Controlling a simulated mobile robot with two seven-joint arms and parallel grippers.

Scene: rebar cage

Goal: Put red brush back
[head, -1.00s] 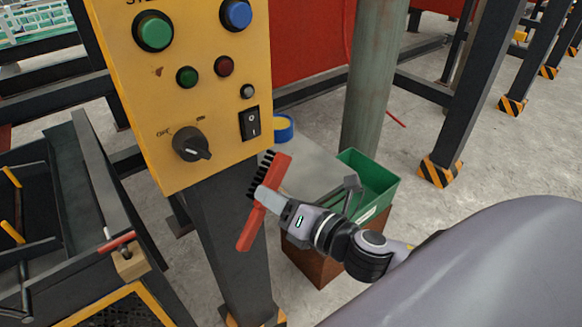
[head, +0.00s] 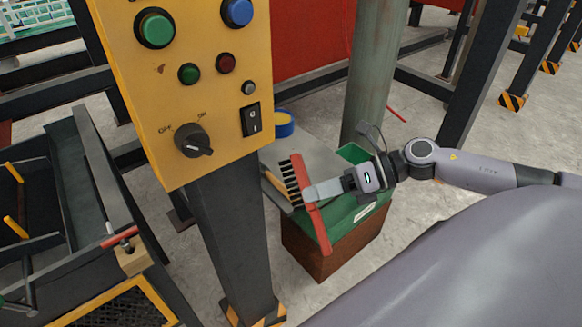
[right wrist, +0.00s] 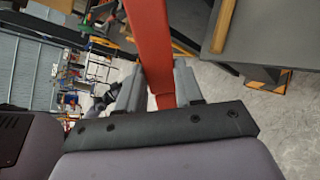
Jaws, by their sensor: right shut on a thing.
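The red brush (head: 312,213) has a long red handle and dark bristles that face left in the head view. My right gripper (head: 312,192) is shut on it, near the middle of its length. The brush is held tilted, in front of the green bin and the grey tabletop in the picture. In the right wrist view the red brush (right wrist: 150,45) stands between the two fingers (right wrist: 158,88). My left gripper is not in view.
A green bin (head: 355,153) sits on a brown box (head: 330,252). A grey tabletop (head: 318,158) holds a blue-and-yellow roll (head: 283,124). The yellow control panel (head: 185,100) on its dark post (head: 235,235) stands left of the brush. A green-grey column (head: 372,70) rises behind.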

